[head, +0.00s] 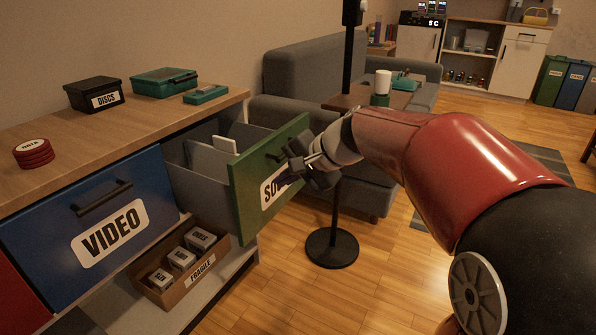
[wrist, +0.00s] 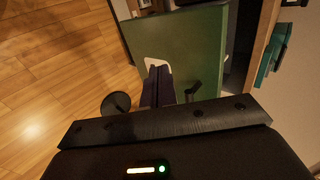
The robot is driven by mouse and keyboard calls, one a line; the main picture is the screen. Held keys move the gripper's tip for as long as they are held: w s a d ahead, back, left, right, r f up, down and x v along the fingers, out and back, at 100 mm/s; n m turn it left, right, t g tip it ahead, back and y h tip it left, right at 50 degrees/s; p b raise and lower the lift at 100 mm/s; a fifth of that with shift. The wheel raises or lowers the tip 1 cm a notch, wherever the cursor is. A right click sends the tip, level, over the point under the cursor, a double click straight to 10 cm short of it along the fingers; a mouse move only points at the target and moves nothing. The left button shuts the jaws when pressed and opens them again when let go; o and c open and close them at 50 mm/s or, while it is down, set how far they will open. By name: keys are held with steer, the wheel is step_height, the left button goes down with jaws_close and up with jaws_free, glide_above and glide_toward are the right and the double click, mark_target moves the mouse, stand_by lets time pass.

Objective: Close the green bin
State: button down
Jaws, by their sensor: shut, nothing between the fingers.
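The green bin (head: 249,208) is a drawer with a green front and a partly hidden white label starting "SO". In the head view it is pulled out from the cabinet, showing its grey inside and a pale divider. My gripper (head: 300,170) is shut and empty, in front of the green front near its right side and handle. In the wrist view the green front (wrist: 190,45) fills the upper middle. The shut fingers of my gripper (wrist: 157,75) point at it by the white label; I cannot tell whether they touch it. A dark handle shows beside them.
The blue VIDEO drawer (head: 90,225) beside it is shut. A FRAGILE box (head: 190,280) with several small boxes sits on the shelf below. A black stand (head: 333,248) and a grey sofa (head: 310,75) stand behind and right. Floor at front right is clear.

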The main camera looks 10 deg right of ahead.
mark_target(251, 184)
steer(key=shift+w+a+f+p, duration=0.1)
steer(key=shift+w+a+f, duration=0.25)
steer(key=shift+w+a, duration=0.4)
steer(key=shift+w+a+f+p, duration=0.1)
steer(key=shift+w+a+f, duration=0.35)
steer(key=shift+a, duration=0.5)
steer(key=shift+w+a+f+p, duration=0.1)
steer(key=shift+w+a+f, duration=0.2)
steer(key=shift+w+a, duration=0.5)
steer(key=shift+s, duration=0.1)
steer(key=shift+a, duration=0.15)
